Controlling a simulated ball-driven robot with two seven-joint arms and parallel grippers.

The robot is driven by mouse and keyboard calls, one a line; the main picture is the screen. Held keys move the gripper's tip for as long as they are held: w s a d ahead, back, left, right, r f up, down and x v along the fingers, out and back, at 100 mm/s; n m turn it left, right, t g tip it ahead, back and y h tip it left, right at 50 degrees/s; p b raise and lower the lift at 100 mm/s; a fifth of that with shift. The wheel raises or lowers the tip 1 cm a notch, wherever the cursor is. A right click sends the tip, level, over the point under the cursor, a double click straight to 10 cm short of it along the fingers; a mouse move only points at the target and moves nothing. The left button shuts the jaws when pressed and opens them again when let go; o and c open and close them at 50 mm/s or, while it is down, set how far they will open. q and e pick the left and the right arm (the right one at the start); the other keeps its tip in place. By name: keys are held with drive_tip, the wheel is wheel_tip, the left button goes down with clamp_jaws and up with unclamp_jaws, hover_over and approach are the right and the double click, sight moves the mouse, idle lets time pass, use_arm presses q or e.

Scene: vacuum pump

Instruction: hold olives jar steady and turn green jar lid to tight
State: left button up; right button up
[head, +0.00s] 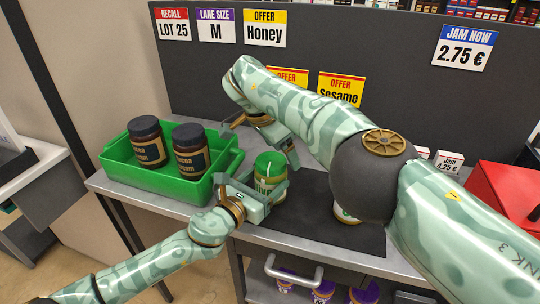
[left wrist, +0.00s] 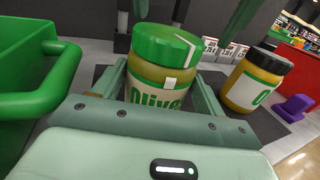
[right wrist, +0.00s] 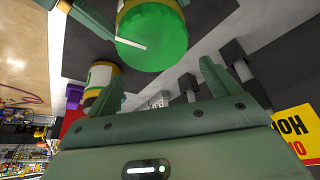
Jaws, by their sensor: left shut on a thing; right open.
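The olives jar (left wrist: 160,92) stands upright on the dark mat, with its green lid (head: 269,163) on top. My left gripper (head: 264,196) is shut on the jar's body, below the lid. In the left wrist view, a white mark on the lid (left wrist: 172,46) sits to the right of a white mark on the jar. My right gripper (head: 270,136) is open and empty, close to the lid. In the right wrist view, the lid (right wrist: 152,40) lies beyond the fingertips, not between them. The jar's body is partly hidden by my left fingers.
A green crate (head: 165,178) with two dark jars stands to the left. A dark panel with signs rises behind. A red box (head: 503,193) is at right.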

drive_tip(key=w+d+r+m+y, duration=0.1)
drive_tip(key=w+d+r, duration=0.25)
drive_tip(key=d, duration=0.25)
wheel_tip(320, 180, up, 6)
drive_tip(key=m+t+y, duration=0.1)
drive_tip(key=m+y, duration=0.4)
drive_tip(key=m, duration=1.1)
hover_over(271, 163)
drive_tip(key=s+d, duration=0.3)
drive_tip(key=x, duration=1.1)
drive_tip(key=shift+w+a+f, duration=0.2)
drive_tip(key=shift+a+f, duration=0.05)
drive_tip(key=shift+m, duration=0.3)
drive_tip(key=c, duration=1)
